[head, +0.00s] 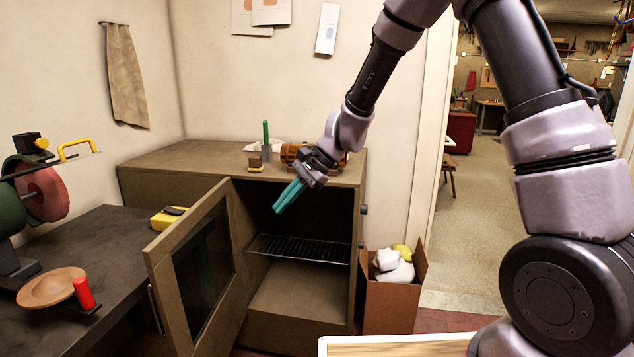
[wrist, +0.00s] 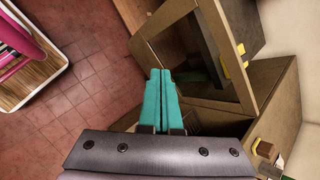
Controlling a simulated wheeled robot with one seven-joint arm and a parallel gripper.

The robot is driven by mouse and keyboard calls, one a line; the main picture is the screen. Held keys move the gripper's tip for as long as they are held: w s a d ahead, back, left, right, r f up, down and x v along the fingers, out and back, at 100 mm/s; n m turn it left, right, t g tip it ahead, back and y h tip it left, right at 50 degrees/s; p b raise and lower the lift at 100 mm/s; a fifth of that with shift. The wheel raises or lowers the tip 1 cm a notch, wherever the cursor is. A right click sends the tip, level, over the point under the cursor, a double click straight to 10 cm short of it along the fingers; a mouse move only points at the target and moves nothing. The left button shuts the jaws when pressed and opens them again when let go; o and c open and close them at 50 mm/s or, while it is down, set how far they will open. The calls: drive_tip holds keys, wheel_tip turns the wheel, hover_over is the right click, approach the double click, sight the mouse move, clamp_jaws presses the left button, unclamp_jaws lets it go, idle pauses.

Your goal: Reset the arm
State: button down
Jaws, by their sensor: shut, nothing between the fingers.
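My gripper (head: 289,197) has teal fingers and is shut with nothing between them. In the head view it hangs in front of the upper opening of a brown cabinet (head: 300,303), pointing down and to the left. My arm reaches in from the upper right. In the wrist view the two fingers (wrist: 160,98) lie side by side, with the cabinet's open glass-paned door (wrist: 150,45) beyond them.
The cabinet door (head: 158,270) stands open to the left; a wire rack (head: 298,249) is inside. Small items, including a green-handled tool (head: 266,140), stand on top. A cardboard box (head: 390,305) with white bundles sits right. A dark workbench (head: 95,235) with a grinder is left.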

drive_tip(key=s+d+r+n+t+h, duration=0.2)
drive_tip(key=s+d+r+n+t, duration=0.15)
drive_tip(key=d+r, duration=1.25)
drive_tip(key=s+d+r+t+h, duration=0.2)
drive_tip(key=s+d+r, duration=0.1)
drive_tip(key=s+d, duration=0.3)
drive_tip(key=s+d+r+t+h, duration=0.2)
drive_tip(key=s+d+r, duration=0.2)
drive_tip(key=d, duration=0.7)
drive_tip(key=shift+s, duration=1.15)
drive_tip(key=shift+d+n+t, duration=0.15)
drive_tip(key=shift+n+t, duration=0.1)
